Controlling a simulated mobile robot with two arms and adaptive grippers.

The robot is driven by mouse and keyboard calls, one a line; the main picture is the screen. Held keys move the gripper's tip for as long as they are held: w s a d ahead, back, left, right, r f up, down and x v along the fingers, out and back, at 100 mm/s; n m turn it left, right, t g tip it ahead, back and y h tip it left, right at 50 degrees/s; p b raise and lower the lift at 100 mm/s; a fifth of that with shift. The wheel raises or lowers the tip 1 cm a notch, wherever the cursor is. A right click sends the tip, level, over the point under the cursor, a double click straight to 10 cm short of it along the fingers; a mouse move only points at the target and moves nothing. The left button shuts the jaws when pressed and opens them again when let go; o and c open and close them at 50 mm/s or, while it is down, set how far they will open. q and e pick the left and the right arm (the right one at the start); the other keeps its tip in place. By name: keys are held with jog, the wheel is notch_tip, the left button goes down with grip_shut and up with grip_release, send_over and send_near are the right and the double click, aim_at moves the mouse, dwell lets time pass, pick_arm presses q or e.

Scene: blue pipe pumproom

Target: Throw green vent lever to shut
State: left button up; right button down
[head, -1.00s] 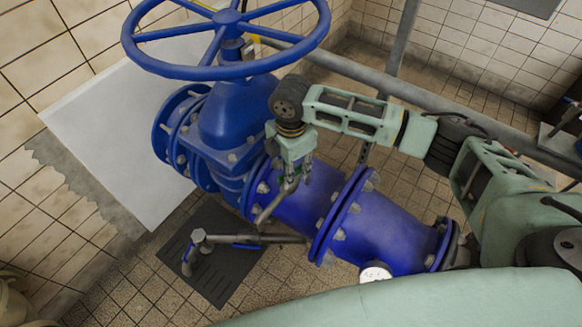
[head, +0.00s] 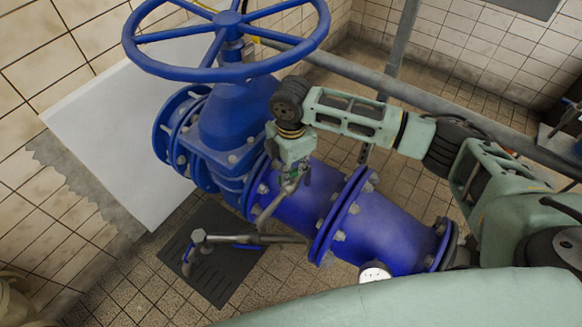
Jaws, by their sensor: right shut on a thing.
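My right gripper (head: 292,184) points down beside the blue pipe, at the upper end of a thin grey vent pipe (head: 269,210). Its fingers are shut on the green vent lever (head: 288,189), of which only a small green bit shows between and below the fingertips. The rest of the lever is hidden by the fingers, so its exact angle cannot be told. My left gripper is not in view.
A large blue handwheel (head: 228,75) stands above the valve body at upper left. The flanged blue pipe (head: 385,232) runs to the right under my arm. A grey tap pipe with a blue lever (head: 248,246) sticks out below, over a dark floor grate (head: 215,282).

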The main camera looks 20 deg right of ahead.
jog(key=m+p, duration=0.2)
jog(key=p, duration=0.1)
jog(key=m+p, duration=0.5)
jog(key=p, duration=0.2)
jog(key=shift+a+r+m+g, duration=0.1)
jog(key=shift+r+m+g, duration=0.15)
jog(key=shift+m+g, duration=0.15)
jog(key=m+p, duration=0.2)
jog(key=m, duration=0.1)
jog(key=shift+w+p, duration=0.1)
jog(key=shift+p, duration=0.3)
jog(key=shift+f+m+g+p, duration=0.15)
jog(key=shift+m+p, duration=0.25)
jog(key=shift+m, duration=0.4)
jog(key=shift+m+g+p, duration=0.15)
jog(key=shift+m+p, duration=0.25)
jog(key=shift+m, duration=0.4)
jog(key=c, duration=1.8)
grip_release()
jog(key=shift+c, duration=0.2)
jog(key=shift+f, duration=0.1)
